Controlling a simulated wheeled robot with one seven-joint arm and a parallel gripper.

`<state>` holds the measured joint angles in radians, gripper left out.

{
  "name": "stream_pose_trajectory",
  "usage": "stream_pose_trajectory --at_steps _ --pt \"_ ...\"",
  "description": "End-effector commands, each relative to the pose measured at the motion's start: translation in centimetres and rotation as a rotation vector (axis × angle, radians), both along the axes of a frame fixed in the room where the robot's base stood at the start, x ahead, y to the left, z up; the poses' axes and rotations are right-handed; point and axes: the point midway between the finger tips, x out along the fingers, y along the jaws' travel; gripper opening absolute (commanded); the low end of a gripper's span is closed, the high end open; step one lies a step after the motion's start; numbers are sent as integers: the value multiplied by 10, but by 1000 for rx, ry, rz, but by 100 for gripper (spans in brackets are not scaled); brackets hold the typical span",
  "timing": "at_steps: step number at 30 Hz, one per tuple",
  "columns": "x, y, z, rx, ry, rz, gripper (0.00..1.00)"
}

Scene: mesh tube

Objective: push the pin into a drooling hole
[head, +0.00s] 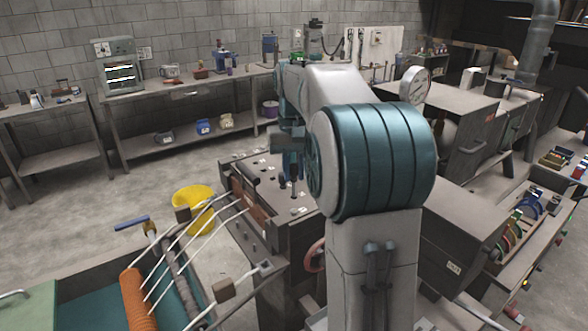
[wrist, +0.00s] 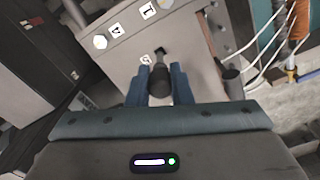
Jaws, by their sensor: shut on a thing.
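My gripper (wrist: 160,73) is shut on a dark pin with a rounded grip (wrist: 160,85). The pin's narrow tip points toward the grey panel (wrist: 185,50), near a small label. I cannot tell whether the tip touches the panel. White numbered labels (wrist: 148,11) and pale round spots lie farther along the panel. In the head view my gripper (head: 290,172) is over the flat machine top (head: 262,172), its fingers pointing down. I cannot make out which hole is drooling. My arm hides part of the machine top.
White strands (head: 190,240) run from the machine's front to an orange roll (head: 137,300) at lower left. A yellow bucket (head: 195,208) stands on the floor beside the machine. Open floor lies at left.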

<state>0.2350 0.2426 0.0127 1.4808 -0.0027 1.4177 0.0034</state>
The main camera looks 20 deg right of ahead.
Motion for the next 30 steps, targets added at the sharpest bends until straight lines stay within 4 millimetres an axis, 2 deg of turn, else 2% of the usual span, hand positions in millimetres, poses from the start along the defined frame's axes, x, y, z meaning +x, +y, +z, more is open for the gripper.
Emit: stream_pose_trajectory --at_steps 30 --pt "0 0 -13 0 0 0 0"
